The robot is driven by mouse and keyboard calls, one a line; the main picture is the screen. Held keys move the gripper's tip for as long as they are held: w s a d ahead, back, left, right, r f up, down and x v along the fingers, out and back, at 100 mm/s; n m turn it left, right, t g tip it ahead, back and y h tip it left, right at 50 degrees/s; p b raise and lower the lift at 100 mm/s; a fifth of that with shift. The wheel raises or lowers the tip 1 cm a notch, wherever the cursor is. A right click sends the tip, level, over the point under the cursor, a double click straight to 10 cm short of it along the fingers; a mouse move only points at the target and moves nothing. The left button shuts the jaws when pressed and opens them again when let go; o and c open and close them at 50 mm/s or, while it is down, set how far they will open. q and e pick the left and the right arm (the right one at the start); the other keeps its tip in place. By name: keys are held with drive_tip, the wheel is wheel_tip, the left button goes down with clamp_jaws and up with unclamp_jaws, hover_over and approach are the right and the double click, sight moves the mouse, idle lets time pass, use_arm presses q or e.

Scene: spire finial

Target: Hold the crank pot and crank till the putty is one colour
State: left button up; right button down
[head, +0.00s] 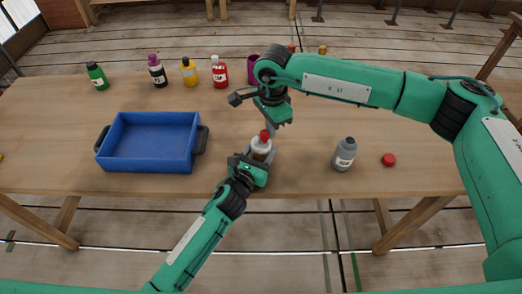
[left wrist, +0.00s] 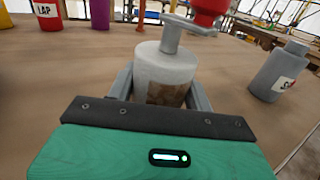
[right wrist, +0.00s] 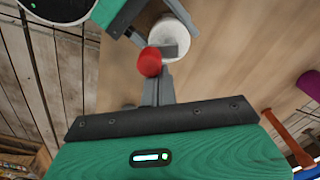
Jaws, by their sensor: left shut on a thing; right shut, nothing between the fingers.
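The crank pot (head: 261,149) stands on the table, with a pale lid, a crank arm and a red crank knob (head: 265,134). My left gripper (head: 257,160) is shut on the pot, one finger on each side. In the left wrist view the pot (left wrist: 168,70) looks upright, and brownish, patchy putty (left wrist: 165,94) shows through its lower wall. My right gripper (head: 285,123) is shut and empty, above and to the right of the pot. In the right wrist view its fingertips are close to the red knob (right wrist: 150,62); I cannot tell whether they touch it.
A grey bottle (head: 344,155) and a loose red cap (head: 388,160) are to the right of the pot. A blue tray (head: 150,167) lies to the left. Green (head: 97,77), dark (head: 157,72), yellow (head: 189,73) and red (head: 219,73) bottles and a purple cup (head: 252,66) stand at the back.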

drive_tip(key=shift+s+a, duration=0.25)
drive_tip(key=shift+s, duration=0.45)
idle(0.6)
drive_tip(key=shift+s+a, duration=0.3)
idle(0.5)
drive_tip(key=shift+s, duration=0.15)
drive_tip(key=shift+r, duration=3.5)
use_arm(q)
drive_tip(key=o, duration=1.1)
drive_tip(key=shift+o, duration=0.2)
